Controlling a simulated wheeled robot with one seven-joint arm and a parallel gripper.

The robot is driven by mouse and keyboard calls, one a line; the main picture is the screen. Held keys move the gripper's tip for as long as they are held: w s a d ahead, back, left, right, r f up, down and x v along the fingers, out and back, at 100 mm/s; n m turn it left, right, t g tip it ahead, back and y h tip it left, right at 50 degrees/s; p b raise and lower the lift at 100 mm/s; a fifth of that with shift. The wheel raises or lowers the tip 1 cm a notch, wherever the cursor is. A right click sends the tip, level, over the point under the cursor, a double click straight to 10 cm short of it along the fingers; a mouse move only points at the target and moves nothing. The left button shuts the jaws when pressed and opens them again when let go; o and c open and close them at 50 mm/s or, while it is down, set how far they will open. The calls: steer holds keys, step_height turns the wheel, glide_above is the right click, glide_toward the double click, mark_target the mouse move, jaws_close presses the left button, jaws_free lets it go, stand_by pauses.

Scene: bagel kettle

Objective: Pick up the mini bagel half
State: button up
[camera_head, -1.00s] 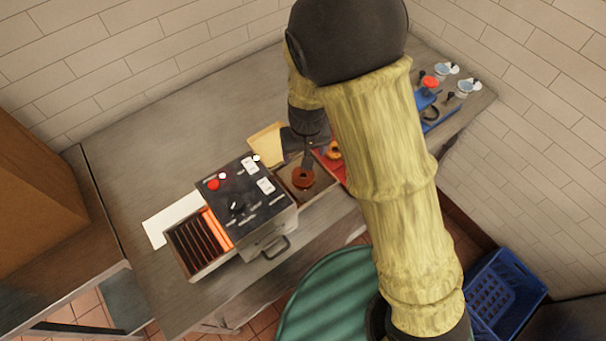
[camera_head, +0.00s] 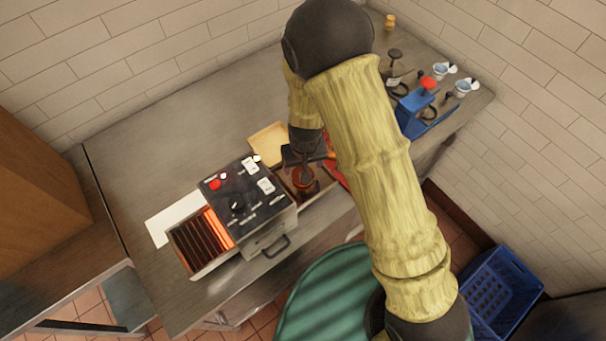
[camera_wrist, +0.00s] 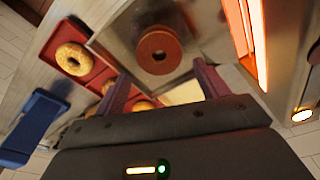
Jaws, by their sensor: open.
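The mini bagel half appears to be the flat brown ring (camera_wrist: 160,52) with a small centre hole. It lies in a shallow metal tray (camera_wrist: 112,36) at the end of the toaster. It also shows in the head view (camera_head: 303,178), partly hidden by my gripper. My gripper (camera_wrist: 163,82) is open and empty, with one finger to each side of the ring's line in the wrist view. The ring lies beyond the fingertips there, with no contact visible. In the head view my gripper (camera_head: 304,170) is above the tray, pointing down.
The black-topped toaster (camera_head: 243,203), with glowing slots, stands left of the tray. A red tray (camera_wrist: 97,70) holds several seeded bagels (camera_wrist: 73,59). A pale board (camera_head: 267,143) lies behind. A blue device (camera_head: 415,110) and cups stand at the right. The counter's back left is clear.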

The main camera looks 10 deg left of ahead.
step_height(320, 180, down, 3)
steer(key=shift+r+p, duration=0.1)
steer(key=shift+p, duration=0.6)
steer(key=shift+w+f, duration=0.1)
steer(key=shift+f, duration=0.75)
steer(key=shift+r, duration=0.1)
steer(key=shift+a, duration=0.1)
steer(key=shift+c, duration=0.2)
steer(key=c, duration=0.7)
steer(key=shift+c, duration=0.2)
steer(key=shift+r, duration=0.1)
